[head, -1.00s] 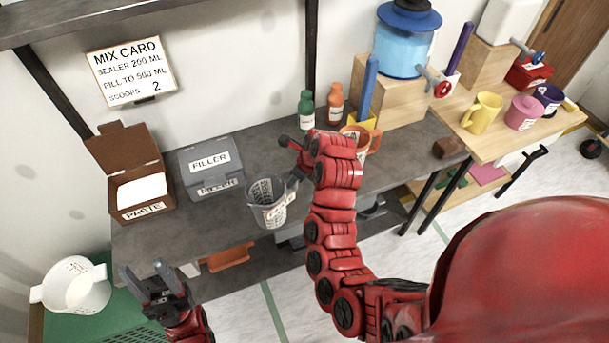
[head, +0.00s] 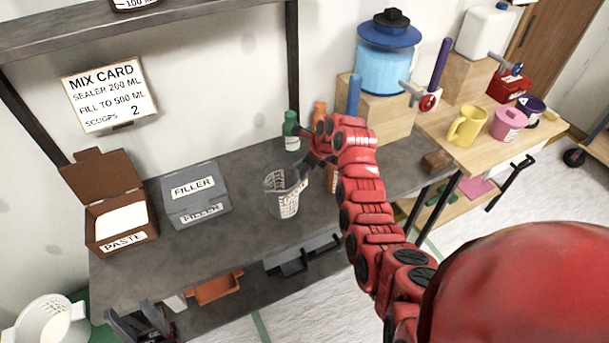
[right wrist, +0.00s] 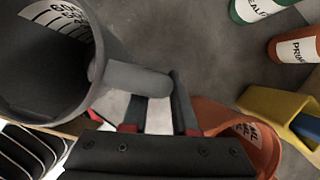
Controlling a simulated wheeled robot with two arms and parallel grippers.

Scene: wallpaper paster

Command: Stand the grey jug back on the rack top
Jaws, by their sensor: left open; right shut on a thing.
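The grey jug (head: 285,192), with a printed scale, is over the grey rack top (head: 235,235), right of the filler box. It looks about upright; I cannot tell whether its base touches the surface. My right gripper (head: 312,163) is shut on its handle, on the jug's right side. In the right wrist view the jug (right wrist: 75,75) fills the left, its handle between the fingers of my right gripper (right wrist: 155,105). My left gripper (head: 140,322) is open and empty at the lower left, in front of the rack.
A grey filler box (head: 195,193) and brown paste box (head: 118,218) stand left of the jug. A green bottle (head: 291,132), an orange bottle (head: 319,112) and an orange cup (right wrist: 235,130) are close by on the right. Bare rack top lies in front of the filler box.

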